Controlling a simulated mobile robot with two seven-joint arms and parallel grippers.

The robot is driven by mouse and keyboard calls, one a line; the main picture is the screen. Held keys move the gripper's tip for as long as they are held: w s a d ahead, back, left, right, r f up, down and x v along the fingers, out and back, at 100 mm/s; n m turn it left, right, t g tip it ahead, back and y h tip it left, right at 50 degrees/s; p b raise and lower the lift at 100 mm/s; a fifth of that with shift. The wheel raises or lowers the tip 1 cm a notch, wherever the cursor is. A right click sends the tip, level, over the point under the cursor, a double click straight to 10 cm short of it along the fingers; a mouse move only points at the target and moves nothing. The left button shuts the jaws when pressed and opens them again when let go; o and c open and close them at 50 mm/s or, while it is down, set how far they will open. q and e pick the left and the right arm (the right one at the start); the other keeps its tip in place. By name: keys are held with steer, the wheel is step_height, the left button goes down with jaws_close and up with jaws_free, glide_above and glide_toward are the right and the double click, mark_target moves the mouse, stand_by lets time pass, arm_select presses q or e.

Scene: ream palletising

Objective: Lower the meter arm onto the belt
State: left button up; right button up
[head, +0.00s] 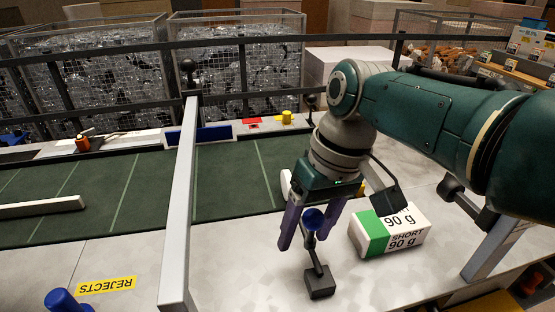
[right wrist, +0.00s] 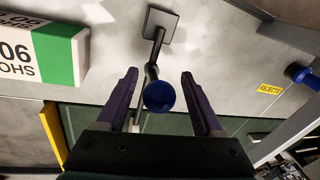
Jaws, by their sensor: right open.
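A dark lever with a round blue knob (head: 313,217) rises from a small square base (head: 320,283) on the grey worktop. I cannot tell for sure that this lever is the meter arm. My right gripper (head: 312,230) is open, pointing down, with its purple fingers on either side of the knob. In the right wrist view the knob (right wrist: 160,96) lies between the open fingers (right wrist: 160,92), with no clear contact. The green belt (head: 235,180) runs behind the gripper, partly hidden by my arm. My left gripper is not in view.
A white-green pack (head: 390,232) marked SHORT 90 g lies right of the gripper. A long grey bar (head: 180,200) crosses the belt on the left. A white bar (head: 40,206) lies on the belt. A yellow REJECTS label (head: 106,285) and another blue knob (head: 62,300) sit front left.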

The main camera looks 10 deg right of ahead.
steer(key=p+v, duration=0.2)
steer(key=v, duration=0.6)
steer(key=shift+r, duration=0.75)
steer(key=shift+d+f, duration=0.1)
